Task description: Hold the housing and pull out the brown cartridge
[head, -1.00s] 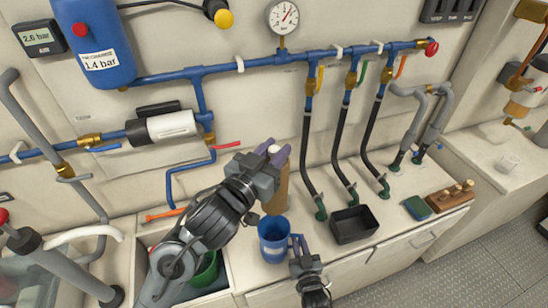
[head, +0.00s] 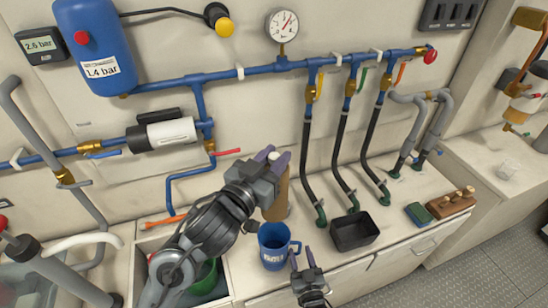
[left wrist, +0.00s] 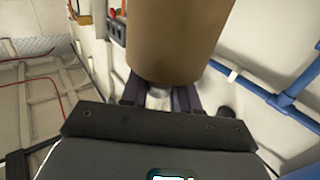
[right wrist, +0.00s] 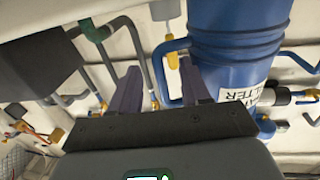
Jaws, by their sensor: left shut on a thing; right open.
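The blue housing (head: 273,249) stands upright on the counter, its handle (head: 296,246) toward the right. It also shows in the right wrist view (right wrist: 240,60), with its white filter label. My left gripper (head: 272,163) is shut on the pale end of the brown cartridge (head: 279,203). The cartridge is upright, its lower end just above or behind the housing's rim; I cannot tell which. The cartridge fills the top of the left wrist view (left wrist: 175,40). My right gripper (head: 301,258) is open, close to the handle, which shows between its fingers in the right wrist view.
A black tray (head: 354,231) stands right of the housing, below several black hoses. A green sponge (head: 418,213) and a wooden block with pegs (head: 451,204) lie farther right. A recess with a green container (head: 205,278) is at left. Blue pipes run along the wall.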

